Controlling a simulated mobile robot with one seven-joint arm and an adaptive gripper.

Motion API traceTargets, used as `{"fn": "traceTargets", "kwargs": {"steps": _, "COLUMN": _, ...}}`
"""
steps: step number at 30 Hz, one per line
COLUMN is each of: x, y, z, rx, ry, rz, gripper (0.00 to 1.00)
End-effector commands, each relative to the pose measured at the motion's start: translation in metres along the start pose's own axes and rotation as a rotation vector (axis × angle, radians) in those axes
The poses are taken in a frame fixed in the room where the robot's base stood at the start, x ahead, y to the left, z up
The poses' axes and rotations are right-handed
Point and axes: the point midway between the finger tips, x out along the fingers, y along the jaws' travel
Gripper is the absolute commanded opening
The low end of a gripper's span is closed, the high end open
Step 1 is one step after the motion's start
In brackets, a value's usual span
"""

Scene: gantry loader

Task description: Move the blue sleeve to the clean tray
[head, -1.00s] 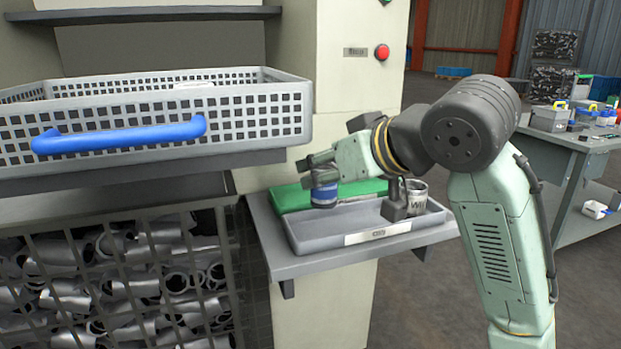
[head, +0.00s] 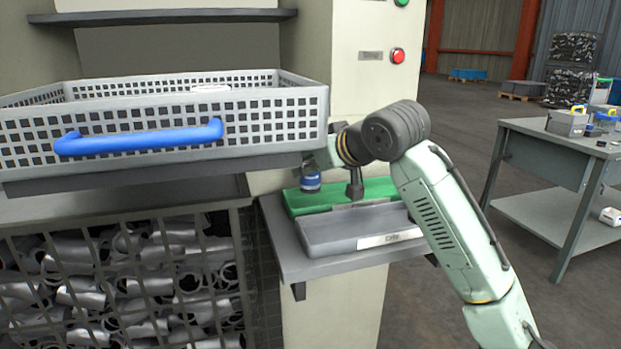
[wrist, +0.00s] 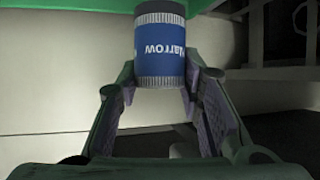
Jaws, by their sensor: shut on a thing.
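The blue sleeve (head: 310,184) is a small cylinder with a blue band and pale, ridged edges. In the wrist view, the sleeve (wrist: 161,55) shows white lettering and sits between the fingertips of my gripper (wrist: 160,88), which is shut on it. In the head view, the sleeve appears in front of the left end of a green tray (head: 372,188); its height above the tray is unclear. The gripper is partly hidden behind the basket corner. A grey tray (head: 335,232) lies in front of the green one.
A grey basket (head: 270,118) with a blue handle stands close on the left. A mesh bin (head: 215,250) of metal parts is below it. Both trays rest on a shelf (head: 322,266) on the cream machine. A red button (head: 398,56) is above. A workbench (head: 545,150) stands right.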

Motion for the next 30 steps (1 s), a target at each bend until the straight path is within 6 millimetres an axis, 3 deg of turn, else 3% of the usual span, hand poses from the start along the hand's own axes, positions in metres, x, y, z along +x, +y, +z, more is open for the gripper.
{"fn": "traceTargets", "kwargs": {"steps": 5, "x": 0.013, "y": 0.001, "z": 0.025, "rx": 0.002, "ry": -0.001, "rz": 0.001, "gripper": 0.00}}
{"fn": "traceTargets", "kwargs": {"steps": 18, "x": 0.020, "y": 0.001, "z": 0.030, "rx": 0.002, "ry": 0.000, "rz": -0.001, "gripper": 0.00}}
{"fn": "traceTargets", "kwargs": {"steps": 19, "x": 0.020, "y": 0.001, "z": 0.030, "rx": 0.002, "ry": -0.001, "rz": -0.001, "gripper": 0.35}}
{"fn": "traceTargets", "kwargs": {"steps": 27, "x": 0.020, "y": 0.001, "z": 0.030, "rx": 0.001, "ry": -0.001, "rz": 0.000, "gripper": 0.53}}
{"fn": "traceTargets", "kwargs": {"steps": 30, "x": 0.020, "y": 0.001, "z": 0.030, "rx": 0.002, "ry": -0.001, "rz": 0.000, "gripper": 0.54}}
